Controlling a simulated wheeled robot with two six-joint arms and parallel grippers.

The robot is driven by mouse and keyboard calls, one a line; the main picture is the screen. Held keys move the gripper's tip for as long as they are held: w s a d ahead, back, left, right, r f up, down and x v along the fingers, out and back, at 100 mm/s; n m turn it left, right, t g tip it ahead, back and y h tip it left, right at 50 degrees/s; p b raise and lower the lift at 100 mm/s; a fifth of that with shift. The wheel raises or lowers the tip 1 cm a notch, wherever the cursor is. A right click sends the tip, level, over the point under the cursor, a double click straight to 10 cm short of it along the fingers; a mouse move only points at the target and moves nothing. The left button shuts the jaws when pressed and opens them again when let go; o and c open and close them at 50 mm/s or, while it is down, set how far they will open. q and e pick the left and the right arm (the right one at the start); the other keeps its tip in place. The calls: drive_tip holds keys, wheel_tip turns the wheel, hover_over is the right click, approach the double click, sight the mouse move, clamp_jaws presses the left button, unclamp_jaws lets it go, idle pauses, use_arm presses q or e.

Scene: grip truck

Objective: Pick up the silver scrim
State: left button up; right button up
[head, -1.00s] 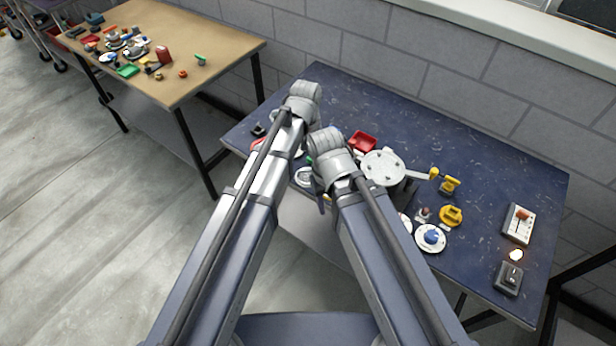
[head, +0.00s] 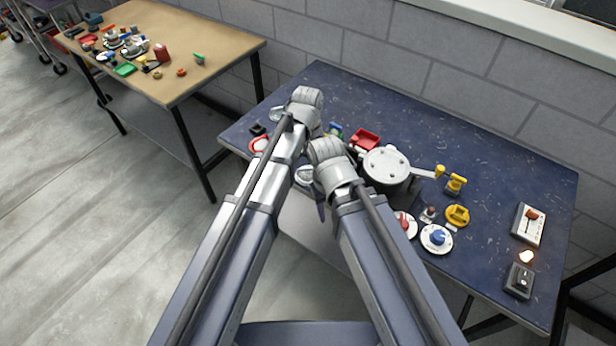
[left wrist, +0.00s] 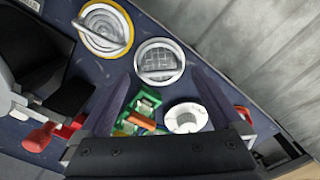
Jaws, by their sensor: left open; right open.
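A silver round piece with a grid-like face (left wrist: 160,62), which looks like the silver scrim, sits in a white ring in the left wrist view. A silver disc in a pale ring shows in the head view (head: 304,175), partly hidden by my arms. My left gripper (left wrist: 162,76) is open and empty; its two dark fingers point toward the near edge of the grid-faced piece, one on each side. In the head view its fingertips are hidden behind its arm. My right gripper (head: 321,207) is mostly hidden behind its wrist, with a dark finger showing below; I see nothing held.
A second silver disc (left wrist: 104,30) lies beside the grid-faced one. A green part (left wrist: 143,105) and a white flanged ring (left wrist: 186,116) lie between my left fingers. A grey round housing (head: 388,166), red tray (head: 364,139) and yellow parts (head: 457,215) crowd the blue table (head: 480,150).

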sight(308, 168)
use_arm(q)
wheel_tip(308, 168, down, 3)
drive_tip(key=shift+f+b, duration=0.2)
drive_tip(key=shift+b, duration=1.05)
drive_tip(key=shift+r, duration=0.1)
drive_tip(key=c, duration=1.1)
wheel_tip(308, 168, up, 10)
drive_tip(key=p, duration=1)
drive_tip(key=shift+d, duration=0.1)
